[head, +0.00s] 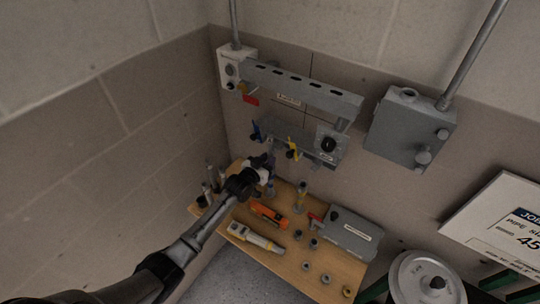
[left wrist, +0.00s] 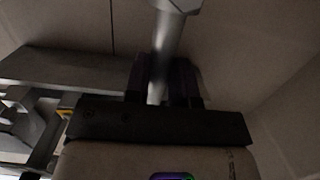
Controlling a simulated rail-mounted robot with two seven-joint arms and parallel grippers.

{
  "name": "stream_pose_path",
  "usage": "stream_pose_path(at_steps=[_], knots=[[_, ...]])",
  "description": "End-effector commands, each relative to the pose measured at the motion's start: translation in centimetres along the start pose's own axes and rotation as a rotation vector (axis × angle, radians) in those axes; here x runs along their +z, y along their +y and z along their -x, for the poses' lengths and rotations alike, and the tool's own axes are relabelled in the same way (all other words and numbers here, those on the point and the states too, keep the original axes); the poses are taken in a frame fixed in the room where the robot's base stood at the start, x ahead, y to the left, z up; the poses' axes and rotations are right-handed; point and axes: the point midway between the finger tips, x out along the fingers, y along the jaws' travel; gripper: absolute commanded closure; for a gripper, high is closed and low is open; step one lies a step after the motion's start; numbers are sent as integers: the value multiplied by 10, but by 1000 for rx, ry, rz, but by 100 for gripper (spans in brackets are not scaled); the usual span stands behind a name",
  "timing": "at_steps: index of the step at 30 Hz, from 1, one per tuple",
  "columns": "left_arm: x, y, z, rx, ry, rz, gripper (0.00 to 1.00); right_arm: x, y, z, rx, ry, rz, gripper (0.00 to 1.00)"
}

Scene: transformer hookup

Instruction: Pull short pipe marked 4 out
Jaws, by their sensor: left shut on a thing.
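My left gripper (head: 264,166) reaches in from the left above the back of the wooden shelf, below the wall fixtures. In the left wrist view its two dark fingers (left wrist: 164,84) are shut around a grey metal pipe (left wrist: 166,45). The pipe has a wider, angular pale end at the top of that view. No number can be read on it, so I cannot tell whether it is the one marked 4. In the head view the gripper hides most of the held piece. My right gripper is in neither view.
The wooden shelf (head: 285,266) carries an orange tool (head: 268,214), a yellow-and-white tool (head: 256,238), a grey case (head: 349,236) and several small fittings. Upright pieces (head: 209,187) stand left of my gripper. A grey rail (head: 300,89) and grey box (head: 411,130) are on the wall.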

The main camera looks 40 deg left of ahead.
Motion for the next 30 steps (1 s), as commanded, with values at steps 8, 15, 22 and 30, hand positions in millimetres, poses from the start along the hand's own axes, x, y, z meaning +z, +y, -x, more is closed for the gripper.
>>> stream_pose_path(at_steps=[8,15,22,30], knots=[[-10,0,1,0,3,0,100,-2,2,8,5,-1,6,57],[-16,0,1,0,4,-1,100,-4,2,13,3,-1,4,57],[-21,0,2,0,4,-1,100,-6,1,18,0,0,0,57],[-28,0,3,0,4,-1,100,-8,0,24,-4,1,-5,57]])
